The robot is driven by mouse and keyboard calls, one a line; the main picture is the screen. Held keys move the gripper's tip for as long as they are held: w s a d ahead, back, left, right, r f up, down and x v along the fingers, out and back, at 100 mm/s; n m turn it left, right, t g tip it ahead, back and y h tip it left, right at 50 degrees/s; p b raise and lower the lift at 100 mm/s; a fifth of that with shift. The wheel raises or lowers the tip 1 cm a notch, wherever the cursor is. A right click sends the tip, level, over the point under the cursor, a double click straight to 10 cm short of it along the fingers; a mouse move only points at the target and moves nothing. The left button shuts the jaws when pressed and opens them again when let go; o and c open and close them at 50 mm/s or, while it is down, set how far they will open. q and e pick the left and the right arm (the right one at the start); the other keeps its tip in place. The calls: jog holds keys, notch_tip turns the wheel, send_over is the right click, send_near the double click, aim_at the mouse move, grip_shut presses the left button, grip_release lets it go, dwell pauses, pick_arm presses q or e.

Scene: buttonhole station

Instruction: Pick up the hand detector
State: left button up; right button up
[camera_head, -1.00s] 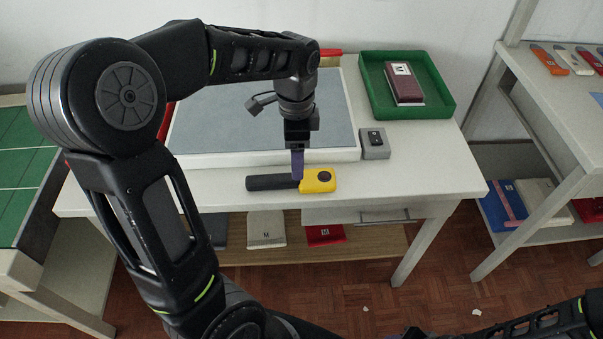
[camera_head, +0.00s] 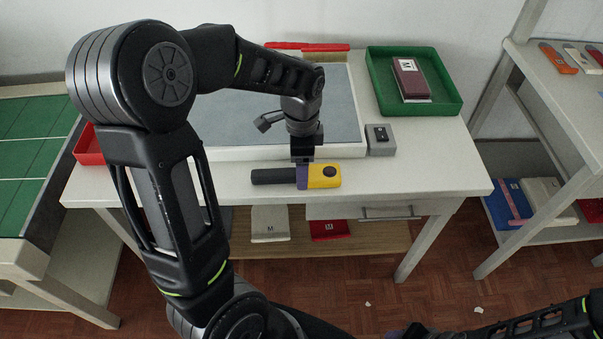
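The hand detector (camera_head: 325,176), yellow with a black round spot and a dark handle (camera_head: 272,176), lies near the front edge of the white table. My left gripper (camera_head: 302,177) points down at it from above, with its purple fingertips at the joint between the yellow head and the dark handle. I cannot tell whether the fingers are closed on it or around it with a gap. My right gripper (camera_head: 415,333) shows only as a dark piece with a bit of purple at the bottom edge, away from the table.
A grey padded board (camera_head: 345,105) lies behind the detector, with a small grey box (camera_head: 381,140) at its right corner. A green tray (camera_head: 455,104) holding a maroon box (camera_head: 408,78) stands at the back right. A red tray (camera_head: 88,150) is at the left. The front right tabletop is clear.

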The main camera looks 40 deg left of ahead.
pick_arm(q)
notch_tip(320, 180, down, 2)
jog(key=shift+f, duration=0.15)
jog(key=shift+c, duration=0.4)
jog(key=c, duration=1.3)
jog(key=shift+r, duration=0.2)
notch_tip(320, 180, up, 10)
jog(key=shift+f, duration=0.1)
dwell(0.4)
